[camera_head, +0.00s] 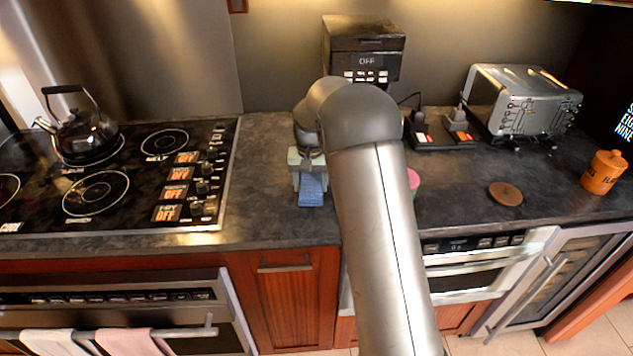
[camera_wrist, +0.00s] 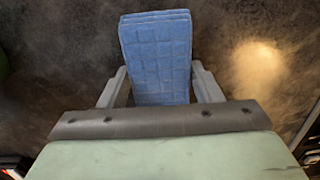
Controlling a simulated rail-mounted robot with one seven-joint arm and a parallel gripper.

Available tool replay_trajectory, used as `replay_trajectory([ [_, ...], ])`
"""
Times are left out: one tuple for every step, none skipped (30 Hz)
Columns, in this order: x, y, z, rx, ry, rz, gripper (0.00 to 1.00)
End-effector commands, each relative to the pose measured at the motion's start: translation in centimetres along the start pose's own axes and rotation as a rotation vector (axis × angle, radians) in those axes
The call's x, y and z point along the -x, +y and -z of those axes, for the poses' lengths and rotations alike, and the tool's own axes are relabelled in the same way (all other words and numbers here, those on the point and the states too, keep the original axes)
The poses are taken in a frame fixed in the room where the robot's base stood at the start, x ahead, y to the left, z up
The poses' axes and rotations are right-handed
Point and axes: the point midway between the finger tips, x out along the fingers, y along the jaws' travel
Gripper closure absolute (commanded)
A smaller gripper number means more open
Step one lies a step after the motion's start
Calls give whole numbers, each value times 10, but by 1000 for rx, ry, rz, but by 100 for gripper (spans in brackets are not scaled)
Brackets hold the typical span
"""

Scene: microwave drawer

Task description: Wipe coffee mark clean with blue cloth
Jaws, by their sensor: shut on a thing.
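The blue cloth (camera_wrist: 157,58) is a folded, quilted pad held between the two fingers of my gripper (camera_wrist: 160,90) in the wrist view. In the head view my gripper (camera_head: 311,178) points down at the counter left of my arm, with the blue cloth (camera_head: 312,192) at its tip. The cloth is at or just above the dark countertop (camera_head: 265,205); I cannot tell if it touches. No coffee mark can be made out clearly. A pale brown patch (camera_wrist: 257,68) right of the cloth in the wrist view could be a stain or a light reflection.
A stovetop with a kettle (camera_head: 84,133) is at left. A coffee machine (camera_head: 362,50) stands behind my arm. At right are a toaster (camera_head: 522,100), a round brown lid (camera_head: 505,194) and an orange jar (camera_head: 603,172). A pink item (camera_head: 413,180) is partly hidden by my arm.

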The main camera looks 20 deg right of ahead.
Motion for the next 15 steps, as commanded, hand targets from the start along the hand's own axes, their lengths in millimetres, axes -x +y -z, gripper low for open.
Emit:
replay_trajectory([
  [0,-2,0,1,-1,0,71],
  [0,-2,0,1,-1,0,71],
  [0,-4,-1,2,-1,0,71],
  [0,-6,-1,2,-1,0,71],
  [0,-7,-1,2,-1,0,71],
  [0,-10,-1,2,-1,0,71],
  [0,-12,-2,2,-1,0,71],
  [0,-14,-2,1,-1,0,71],
  [0,-17,-2,1,-1,0,71],
  [0,-18,-2,1,-1,0,71],
  [0,-20,-2,1,-1,0,71],
  [0,-20,-2,1,-1,0,71],
  [0,-20,-2,0,-1,0,71],
  [0,-19,-2,0,-1,0,71],
  [0,-18,-2,-1,-1,0,71],
])
